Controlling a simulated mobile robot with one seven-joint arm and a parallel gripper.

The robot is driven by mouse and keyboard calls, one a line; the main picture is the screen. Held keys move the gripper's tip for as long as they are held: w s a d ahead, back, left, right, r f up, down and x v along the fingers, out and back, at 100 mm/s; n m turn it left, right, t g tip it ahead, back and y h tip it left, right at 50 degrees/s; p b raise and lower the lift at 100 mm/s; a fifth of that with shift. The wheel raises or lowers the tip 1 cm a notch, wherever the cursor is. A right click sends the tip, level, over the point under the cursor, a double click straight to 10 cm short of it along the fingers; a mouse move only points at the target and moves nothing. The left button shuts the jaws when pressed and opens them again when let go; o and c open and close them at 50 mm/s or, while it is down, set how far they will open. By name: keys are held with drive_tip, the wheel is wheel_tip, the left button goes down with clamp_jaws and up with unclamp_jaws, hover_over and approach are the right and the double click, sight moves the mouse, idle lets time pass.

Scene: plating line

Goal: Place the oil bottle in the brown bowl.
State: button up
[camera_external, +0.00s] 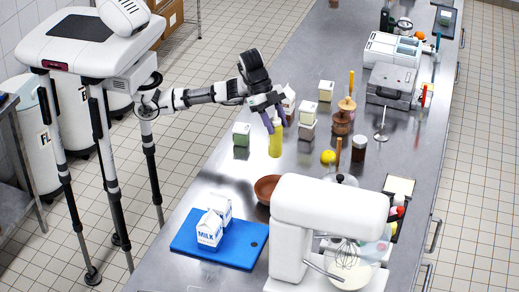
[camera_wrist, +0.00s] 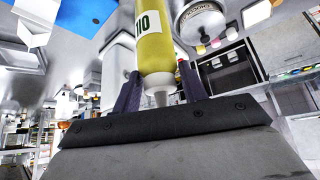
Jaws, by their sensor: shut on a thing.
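The oil bottle (camera_external: 276,145) is yellow and upright over the steel counter. In the wrist view the yellow bottle (camera_wrist: 155,45) shows part of a label and a pale, narrowing tip. My gripper (camera_external: 270,113) is shut on its upper part from above, and the two purple fingers (camera_wrist: 159,92) lie on either side of it. I cannot tell whether its base touches the counter. The brown bowl (camera_external: 264,188) stands nearer the camera than the bottle and a little to its left, partly hidden by the white mixer. The bowl's inside is only partly visible.
A white mixer (camera_external: 330,215) stands close beside the bowl. A blue board (camera_external: 233,258) with two milk cartons (camera_external: 209,230) lies in front of the bowl. A green carton (camera_external: 241,135) is left of the bottle. Other cartons, a yellow ball (camera_external: 328,157) and jars stand to the right.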

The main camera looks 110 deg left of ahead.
wheel_tip(320, 180, down, 19)
drive_tip(key=p, duration=0.2)
idle(0.3)
drive_tip(key=shift+f, duration=0.15)
drive_tip(key=o, duration=1.4)
drive_tip(key=shift+a, duration=0.1)
drive_tip(key=shift+c, duration=0.2)
drive_tip(key=b+v, duration=0.2)
drive_tip(key=v, duration=1)
drive_tip(key=shift+r+b, duration=0.25)
drive_tip(key=shift+b, duration=0.1)
